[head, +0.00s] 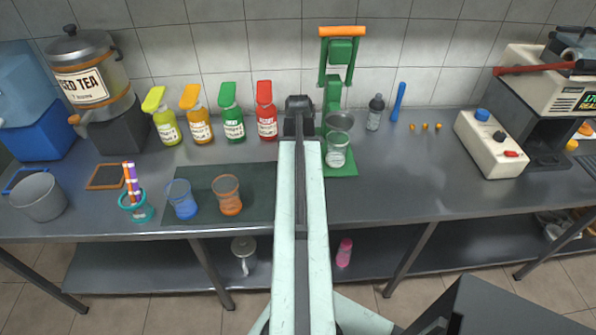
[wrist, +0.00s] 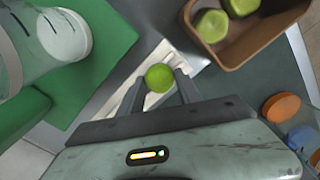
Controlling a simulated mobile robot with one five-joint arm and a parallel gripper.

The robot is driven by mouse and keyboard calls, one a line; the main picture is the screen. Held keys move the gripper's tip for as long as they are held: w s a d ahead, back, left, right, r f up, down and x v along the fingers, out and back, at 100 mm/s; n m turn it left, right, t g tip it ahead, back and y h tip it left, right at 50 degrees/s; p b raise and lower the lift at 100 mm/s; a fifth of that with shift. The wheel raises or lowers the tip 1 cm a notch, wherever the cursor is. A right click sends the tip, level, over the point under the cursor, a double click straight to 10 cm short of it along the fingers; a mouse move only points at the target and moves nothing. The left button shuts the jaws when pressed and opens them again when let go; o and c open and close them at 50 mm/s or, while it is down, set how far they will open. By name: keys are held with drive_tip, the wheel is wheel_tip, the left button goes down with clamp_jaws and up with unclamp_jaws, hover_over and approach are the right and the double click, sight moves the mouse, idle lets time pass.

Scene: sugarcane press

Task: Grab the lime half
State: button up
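A green lime piece (wrist: 159,78) shows in the wrist view between the fingertips of my gripper (wrist: 159,84). Its round green side faces the camera, and any cut face is hidden. The two fingers stand apart on either side of it, with what look like small gaps, so my gripper appears open around it. In the head view my arm hides the lime piece and the fingers. More green limes (wrist: 211,26) lie in a brown box (wrist: 262,43) at the top right of the wrist view.
The green press (head: 334,95) with a glass stands just right of my arm. Several capped bottles (head: 231,125) stand to its left. A dark mat (head: 205,184) holds a blue and an orange cup.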

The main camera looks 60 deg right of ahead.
drive_tip(key=c, duration=0.3)
